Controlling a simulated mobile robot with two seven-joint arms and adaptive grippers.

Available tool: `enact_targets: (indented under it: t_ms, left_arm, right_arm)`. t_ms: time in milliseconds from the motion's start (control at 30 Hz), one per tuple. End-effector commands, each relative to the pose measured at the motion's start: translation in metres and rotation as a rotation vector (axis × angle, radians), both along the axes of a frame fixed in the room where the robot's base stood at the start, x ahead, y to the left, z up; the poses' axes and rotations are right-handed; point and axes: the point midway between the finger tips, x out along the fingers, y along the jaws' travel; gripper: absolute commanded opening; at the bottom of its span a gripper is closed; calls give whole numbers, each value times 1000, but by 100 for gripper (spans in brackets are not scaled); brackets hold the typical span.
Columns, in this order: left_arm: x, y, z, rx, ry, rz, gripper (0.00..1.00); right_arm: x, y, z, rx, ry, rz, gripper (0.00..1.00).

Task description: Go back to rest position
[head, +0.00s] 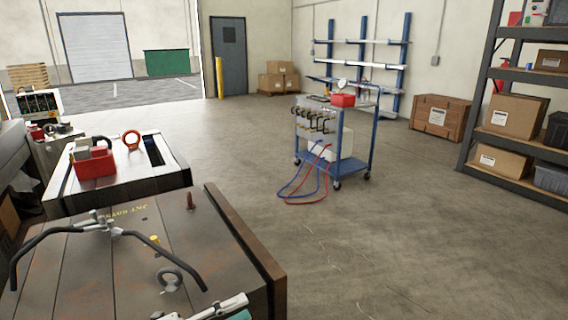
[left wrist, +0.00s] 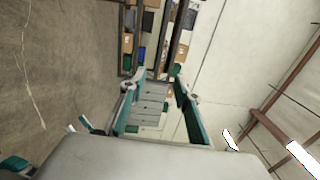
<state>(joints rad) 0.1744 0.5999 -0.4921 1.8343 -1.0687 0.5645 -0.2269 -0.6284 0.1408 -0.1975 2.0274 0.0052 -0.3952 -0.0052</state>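My left gripper (head: 205,310) shows only in part at the bottom edge of the head view, over the near corner of the brown mould base (head: 75,265). In the left wrist view my left gripper (left wrist: 158,84) has its two teal fingers spread apart with nothing between them. Distant shelving shows beyond the fingertips. My right gripper is in neither view. On top of the near mould base are a grey lifting ring (head: 170,278), a brown pin (head: 190,201) and bent black bars (head: 45,240).
Behind stands a second mould base (head: 150,185) with a red box (head: 94,162) and an orange ring (head: 132,139). A blue cart (head: 352,172) with red and blue hoses stands on the floor. Loaded shelving (head: 510,75) is at right. The floor between is open.

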Motion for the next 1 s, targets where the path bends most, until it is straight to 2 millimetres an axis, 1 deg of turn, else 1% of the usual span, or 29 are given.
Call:
enact_targets:
  t_ms: [33, 167, 200, 267, 300, 367, 400, 500, 600, 700, 867, 900, 1000]
  left_arm:
    - [-5, 14, -14, -55, 83, 71, 32]
    - [-13, 56, -52, -174, 288, 263, 32]
    - [-19, 71, -67, -204, 357, 325, 32]
    - [-29, 93, -91, -247, 464, 420, 32]
    - [-39, 108, -109, -271, 539, 484, 32]
    - [-56, 129, -135, -300, 647, 575, 32]
    - [-68, 142, -152, -315, 714, 632, 32]
    - [-98, 167, -185, -337, 852, 743, 32]
    - [-127, 185, -211, -347, 964, 830, 32]
    - [-155, 199, -232, -350, 1060, 902, 32]
    - [-200, 218, -260, -347, 1200, 1003, 32]
    - [-197, 208, -259, -385, 1206, 1004, 32]
    - [-196, 192, -259, -453, 1223, 1010, 32]
  right_arm:
    - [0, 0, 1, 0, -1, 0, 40]
    - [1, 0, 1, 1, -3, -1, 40]
    - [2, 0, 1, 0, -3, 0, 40]
    - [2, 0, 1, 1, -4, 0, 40]
    - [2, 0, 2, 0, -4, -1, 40]
    - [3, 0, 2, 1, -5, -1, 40]
    - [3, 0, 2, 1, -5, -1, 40]
    - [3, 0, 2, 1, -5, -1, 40]
    - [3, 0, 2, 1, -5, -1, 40]
    - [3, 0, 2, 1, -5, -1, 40]
    - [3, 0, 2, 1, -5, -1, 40]
    - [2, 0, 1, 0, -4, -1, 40]
    - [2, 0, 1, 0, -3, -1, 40]
